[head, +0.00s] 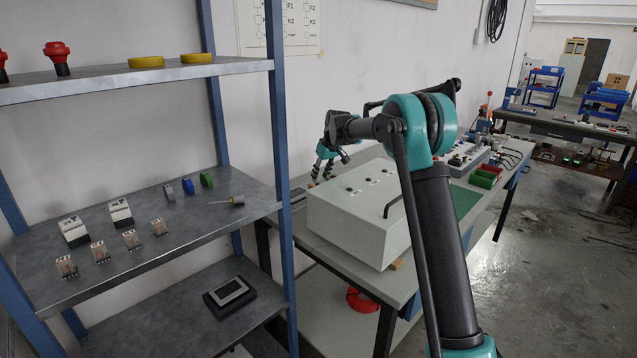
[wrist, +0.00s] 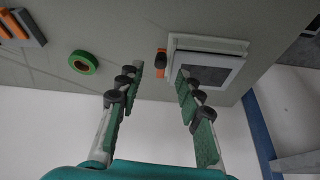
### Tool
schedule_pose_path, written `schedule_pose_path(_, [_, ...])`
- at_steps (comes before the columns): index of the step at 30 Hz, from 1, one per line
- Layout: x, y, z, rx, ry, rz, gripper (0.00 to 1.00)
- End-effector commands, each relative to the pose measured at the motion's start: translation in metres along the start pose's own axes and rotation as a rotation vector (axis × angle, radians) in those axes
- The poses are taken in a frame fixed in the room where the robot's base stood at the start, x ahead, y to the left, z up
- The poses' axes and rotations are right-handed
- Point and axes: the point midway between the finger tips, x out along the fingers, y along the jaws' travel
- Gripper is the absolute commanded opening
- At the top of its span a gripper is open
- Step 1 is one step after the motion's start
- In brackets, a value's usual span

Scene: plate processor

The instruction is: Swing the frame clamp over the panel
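In the wrist view a dark rectangular panel (wrist: 205,75) sits in a pale raised frame (wrist: 212,44) on the grey bench top. A small orange and black piece (wrist: 161,62) stands at the frame's left edge; I cannot tell whether it is part of the frame clamp. My gripper (wrist: 160,78) is open with nothing between its fingers. The right fingertips overlap the panel's left side in the picture; contact cannot be told. In the head view my gripper (head: 326,168) points down at the bench's far left, behind the white enclosure, which hides most of the panel area.
The white enclosure (head: 357,225) with a black handle stands on the bench close to my arm. A green tape roll (wrist: 83,62) and orange-grey tools (wrist: 22,27) lie beside the panel. A blue-posted shelf (head: 283,190) stands at left.

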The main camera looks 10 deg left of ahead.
Motion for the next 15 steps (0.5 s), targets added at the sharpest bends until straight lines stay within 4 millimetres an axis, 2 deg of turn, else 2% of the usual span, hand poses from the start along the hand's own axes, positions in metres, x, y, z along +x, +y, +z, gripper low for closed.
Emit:
schedule_pose_path(1, [0.010, 0.000, 0.000, 0.000, 0.000, 0.000, 0.36])
schedule_pose_path(6, [0.031, 0.000, 0.000, 0.000, 0.000, 0.000, 0.36])
schedule_pose_path(15, [0.041, 0.000, 0.000, 0.000, 0.000, 0.000, 0.36])
